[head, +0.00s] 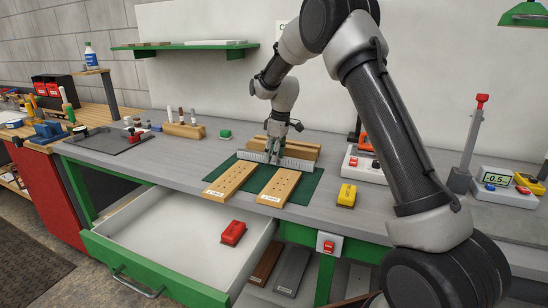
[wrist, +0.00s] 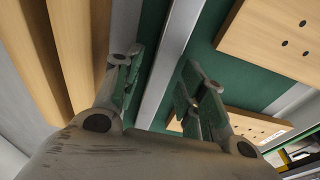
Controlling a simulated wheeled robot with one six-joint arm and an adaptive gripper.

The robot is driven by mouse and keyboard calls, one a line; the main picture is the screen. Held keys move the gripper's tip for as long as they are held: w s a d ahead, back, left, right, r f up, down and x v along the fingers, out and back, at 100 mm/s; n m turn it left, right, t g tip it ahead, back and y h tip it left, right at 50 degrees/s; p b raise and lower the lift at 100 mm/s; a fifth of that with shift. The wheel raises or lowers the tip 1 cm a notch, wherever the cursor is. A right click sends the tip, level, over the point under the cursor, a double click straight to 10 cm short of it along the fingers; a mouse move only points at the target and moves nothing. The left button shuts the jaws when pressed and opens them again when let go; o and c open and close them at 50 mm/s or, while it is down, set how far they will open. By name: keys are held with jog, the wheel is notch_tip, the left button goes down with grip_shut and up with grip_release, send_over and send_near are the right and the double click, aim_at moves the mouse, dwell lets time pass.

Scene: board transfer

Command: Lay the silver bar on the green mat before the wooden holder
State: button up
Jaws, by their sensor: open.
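The silver bar (head: 298,163) lies on the green mat (head: 306,186), along the front of the wooden holder (head: 306,148). My gripper (head: 274,156) is over the bar, pointing down. In the wrist view my gripper (wrist: 160,78) is open, with one finger on each side of the silver bar (wrist: 172,62). Green mat (wrist: 205,52) shows on both sides of the bar. The wooden holder (wrist: 72,45) is at the left of that view, apart from the bar. The bar's near end is hidden by my gripper's body.
Two labelled wooden boards (head: 231,179) and (head: 279,186) lie in front of the bar. A yellow device (head: 346,195) sits right of the mat. The drawer (head: 165,228) below is open with a red object (head: 233,232) in it. The bench left of the mat has free room.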

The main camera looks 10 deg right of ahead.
notch_tip(320, 180, up, 11)
jog(key=s+d, duration=0.1)
jog(key=s+d+r+m+t, duration=0.1)
jog(key=s+d+r+m, duration=0.3)
jog(key=s+r, duration=0.5)
jog(key=s+d+r+m+t, duration=0.15)
jog(key=s+d, duration=0.25)
jog(key=s, duration=0.7)
jog(key=s+d+r+m, duration=0.1)
jog(key=s+d+m, duration=0.15)
jog(key=s, duration=0.75)
jog(key=s+d+f+m, duration=0.1)
jog(key=s+f, duration=0.1)
jog(key=s, duration=0.4)
jog(key=s+d+f+m+h, duration=0.1)
jog(key=s+d+f, duration=0.1)
jog(key=s, duration=0.5)
jog(key=shift+d+f+m+t, duration=0.15)
jog(key=shift+f+m+t, duration=0.3)
jog(key=shift+f, duration=0.1)
